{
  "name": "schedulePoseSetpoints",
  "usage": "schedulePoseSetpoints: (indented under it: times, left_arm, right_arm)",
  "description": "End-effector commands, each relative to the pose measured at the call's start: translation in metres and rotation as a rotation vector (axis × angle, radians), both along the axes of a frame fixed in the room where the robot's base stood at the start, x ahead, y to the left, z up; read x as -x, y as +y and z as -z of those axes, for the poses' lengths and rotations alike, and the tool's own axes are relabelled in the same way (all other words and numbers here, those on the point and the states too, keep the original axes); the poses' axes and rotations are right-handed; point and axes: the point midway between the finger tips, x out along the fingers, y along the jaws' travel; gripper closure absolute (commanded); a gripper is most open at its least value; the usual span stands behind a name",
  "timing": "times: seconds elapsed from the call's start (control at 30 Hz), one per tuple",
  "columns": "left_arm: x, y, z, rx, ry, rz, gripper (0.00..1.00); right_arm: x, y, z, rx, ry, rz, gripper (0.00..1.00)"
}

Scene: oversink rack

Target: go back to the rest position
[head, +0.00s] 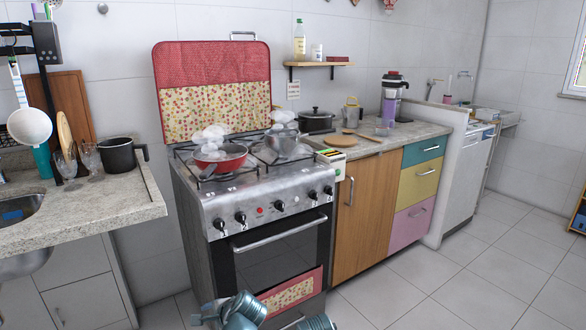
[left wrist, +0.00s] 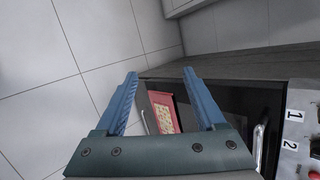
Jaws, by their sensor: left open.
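My left gripper (left wrist: 160,74) is open in the left wrist view, with two blue fingers apart and nothing between them. Behind the fingers are the dark oven door and a red patterned cloth (left wrist: 165,112) at its lower part. The stove (head: 265,205) stands at the centre of the head view, with the cloth on its front also in sight there. Teal parts of my arm show at the bottom edge of the head view, in front of the oven. Their fingers cannot be made out. My right gripper is not in view.
A red pan (head: 221,166) and a steaming pot (head: 283,143) stand on the stove. A granite counter (head: 95,205) with a black pot (head: 118,155) juts out at left. Wooden and coloured cabinets stand right of the stove. The tiled floor (head: 480,265) at right is clear.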

Motion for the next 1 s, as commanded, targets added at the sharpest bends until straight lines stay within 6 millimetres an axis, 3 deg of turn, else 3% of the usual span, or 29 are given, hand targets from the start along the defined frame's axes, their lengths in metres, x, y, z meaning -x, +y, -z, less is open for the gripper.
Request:
schedulePoseSetpoints:
  times: [0.1, 0.2, 0.4, 0.63, 1.0]
  left_arm:
    - [0.031, -0.006, 0.031, 0.282, -0.021, -0.258, 0.28]
    - [0.048, -0.016, 0.046, 0.448, -0.024, -0.425, 0.28]
    - [0.074, -0.038, 0.062, 0.684, -0.003, -0.697, 0.28]
    - [0.097, -0.063, 0.068, 0.884, 0.046, -0.968, 0.28]
    - [0.123, -0.125, 0.068, 0.77, 0.142, -0.807, 0.28]
  right_arm:
    - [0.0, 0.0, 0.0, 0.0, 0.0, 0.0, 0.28]
    - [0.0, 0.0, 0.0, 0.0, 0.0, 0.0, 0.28]
    - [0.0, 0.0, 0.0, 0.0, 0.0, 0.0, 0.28]
    - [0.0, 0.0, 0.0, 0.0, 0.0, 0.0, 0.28]
    - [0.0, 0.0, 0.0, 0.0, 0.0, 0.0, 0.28]
